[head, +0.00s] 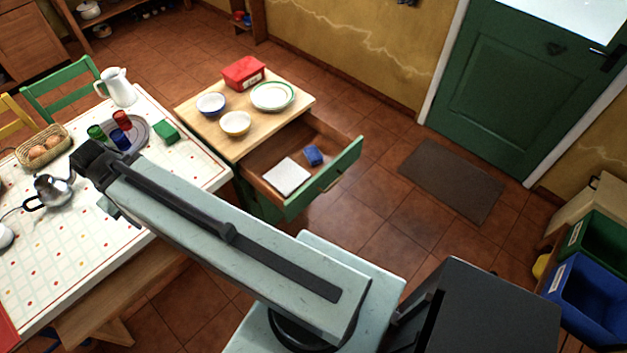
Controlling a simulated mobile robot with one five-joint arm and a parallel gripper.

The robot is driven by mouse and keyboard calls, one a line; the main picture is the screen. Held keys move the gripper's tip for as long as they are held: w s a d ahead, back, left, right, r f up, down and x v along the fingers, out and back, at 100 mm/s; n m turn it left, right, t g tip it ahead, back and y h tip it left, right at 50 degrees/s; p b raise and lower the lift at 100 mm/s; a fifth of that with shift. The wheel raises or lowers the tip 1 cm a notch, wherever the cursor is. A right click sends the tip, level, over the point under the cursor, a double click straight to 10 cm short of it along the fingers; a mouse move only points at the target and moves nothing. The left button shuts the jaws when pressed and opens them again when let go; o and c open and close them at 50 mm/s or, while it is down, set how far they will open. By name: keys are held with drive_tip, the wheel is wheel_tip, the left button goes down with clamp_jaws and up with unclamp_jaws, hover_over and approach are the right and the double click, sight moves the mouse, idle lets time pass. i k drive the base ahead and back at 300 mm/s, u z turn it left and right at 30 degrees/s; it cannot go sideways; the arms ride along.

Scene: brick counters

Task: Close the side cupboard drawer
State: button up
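The side cupboard (225,143) is a low green unit with a wooden top, standing right of the dining table. Its drawer (325,178) is pulled out towards the lower right, with a green front and a wooden inside. A white cloth-like item (287,177) and a small blue block (313,155) lie in the drawer. My arm stretches from the bottom centre to the upper left. Its end, my gripper (106,203), is over the table's right part, well left of the drawer and apart from it. The fingers are too hidden to tell whether they are open.
Bowls, a plate (272,95) and a red box (243,72) stand on the cupboard top. The table (75,255) holds a jug (117,87), cups, an egg basket (43,147) and a metal pot (53,189). Tiled floor right of the drawer is free up to the doormat (450,180).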

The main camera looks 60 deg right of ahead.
sight(338, 151)
drive_tip(key=z, duration=3.4)
drive_tip(key=k, duration=1)
drive_tip(key=u, duration=0.9)
drive_tip(key=i, duration=1)
drive_tip(key=u, duration=0.1)
